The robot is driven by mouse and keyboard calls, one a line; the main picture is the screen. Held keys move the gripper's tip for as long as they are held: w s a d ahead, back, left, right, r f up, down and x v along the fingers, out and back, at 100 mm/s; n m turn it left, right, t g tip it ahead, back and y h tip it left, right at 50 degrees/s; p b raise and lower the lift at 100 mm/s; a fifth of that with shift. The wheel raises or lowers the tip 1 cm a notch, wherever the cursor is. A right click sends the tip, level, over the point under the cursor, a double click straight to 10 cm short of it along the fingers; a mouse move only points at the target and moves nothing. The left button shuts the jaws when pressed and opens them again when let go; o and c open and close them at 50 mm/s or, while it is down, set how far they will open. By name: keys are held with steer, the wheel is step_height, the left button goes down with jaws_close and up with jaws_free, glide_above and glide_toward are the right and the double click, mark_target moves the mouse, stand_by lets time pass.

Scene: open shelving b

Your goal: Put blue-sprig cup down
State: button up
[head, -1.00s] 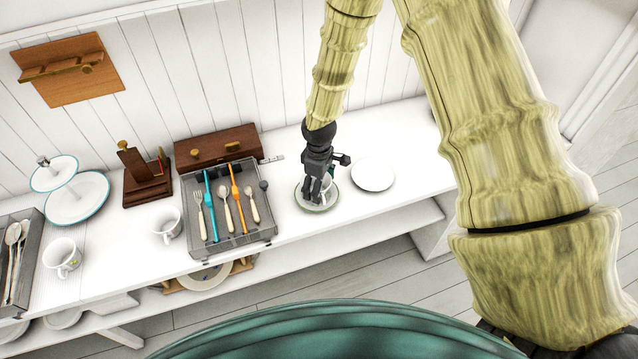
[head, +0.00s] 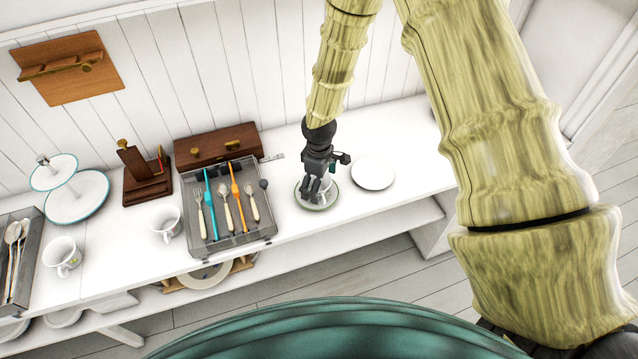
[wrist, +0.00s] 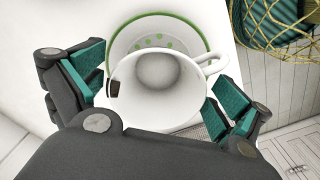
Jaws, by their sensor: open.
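In the head view that plate (head: 301,204) lies on the white shelf top, and the cup is mostly hidden by my gripper (head: 316,193). My gripper is open, its teal-padded fingers (wrist: 157,94) on either side of the cup. Any blue sprig on the cup is not visible.
A white plate (head: 373,174) lies just right of my gripper. A grey cutlery tray (head: 232,243) stands to the left, with a brown wooden box (head: 215,145) behind it. Two more cups (head: 166,223) and a tiered stand (head: 88,200) stand further left.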

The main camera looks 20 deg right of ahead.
step_height(320, 180, up, 12)
steer(key=b, duration=0.4)
stand_by(0.4)
stand_by(0.5)
